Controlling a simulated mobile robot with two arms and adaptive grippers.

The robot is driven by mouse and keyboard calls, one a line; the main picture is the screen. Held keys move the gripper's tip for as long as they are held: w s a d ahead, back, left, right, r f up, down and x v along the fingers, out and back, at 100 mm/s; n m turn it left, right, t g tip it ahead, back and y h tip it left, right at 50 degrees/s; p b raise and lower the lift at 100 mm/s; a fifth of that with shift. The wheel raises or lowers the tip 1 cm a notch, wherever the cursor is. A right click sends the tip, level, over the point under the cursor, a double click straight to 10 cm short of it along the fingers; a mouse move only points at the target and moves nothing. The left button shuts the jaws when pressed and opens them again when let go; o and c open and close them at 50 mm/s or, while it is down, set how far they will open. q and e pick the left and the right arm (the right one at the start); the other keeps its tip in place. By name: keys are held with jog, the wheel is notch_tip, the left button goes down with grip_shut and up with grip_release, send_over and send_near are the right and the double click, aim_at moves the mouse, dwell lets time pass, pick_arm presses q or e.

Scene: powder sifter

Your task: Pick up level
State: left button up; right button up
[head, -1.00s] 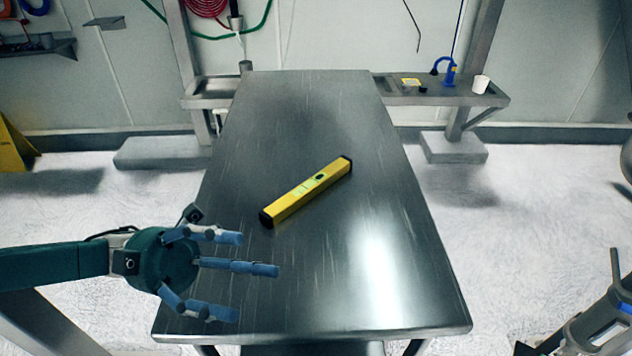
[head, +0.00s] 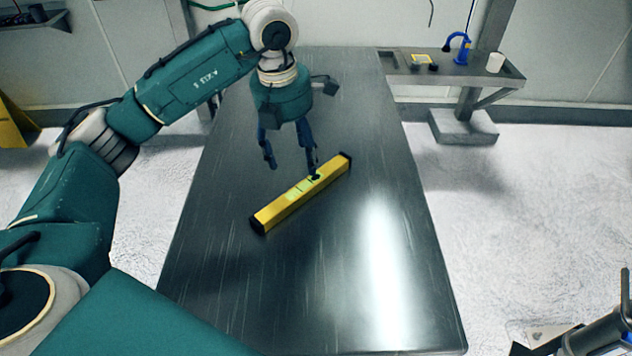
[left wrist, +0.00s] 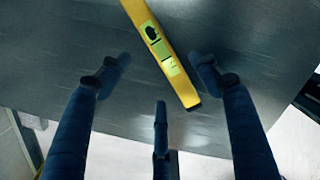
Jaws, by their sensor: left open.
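A yellow level (head: 280,208) with black end caps and a green window lies diagonally on the metal table (head: 330,290). It also shows in the left wrist view (left wrist: 155,45), running from the top edge down to a black end. My left gripper (head: 291,163) is above the table by the level's far half, fingers pointing down. One finger overlaps the level near its green window; whether it touches cannot be told. In the left wrist view the open fingers (left wrist: 158,75) straddle the level's end, with nothing gripped. My right gripper is not in view.
A side shelf (head: 475,75) at the back right holds a blue item (head: 457,47), a white cup (head: 495,62) and a small yellow item (head: 422,60). Grey equipment (head: 600,335) stands at the lower right. The near part of the table is clear.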

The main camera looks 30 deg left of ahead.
pick_arm(q)
send_over(302, 183)
jog(key=s, duration=0.1)
jog(key=f, duration=0.4)
jog(key=shift+s+a+f+p, duration=0.1)
jog(key=shift+a+f+p, duration=0.1)
jog(key=shift+f+p, duration=0.2)
jog(key=f, duration=0.1)
jog(key=f+p, duration=0.1)
jog(key=f, duration=0.1)
jog(key=w+f+p, duration=0.1)
jog(key=shift+d+f, duration=0.2)
jog(key=shift+f, duration=0.5)
jog(key=shift+c, duration=0.3)
jog(key=c, duration=1.3)
jog(key=shift+c, duration=0.4)
jog(key=shift+r, duration=0.15)
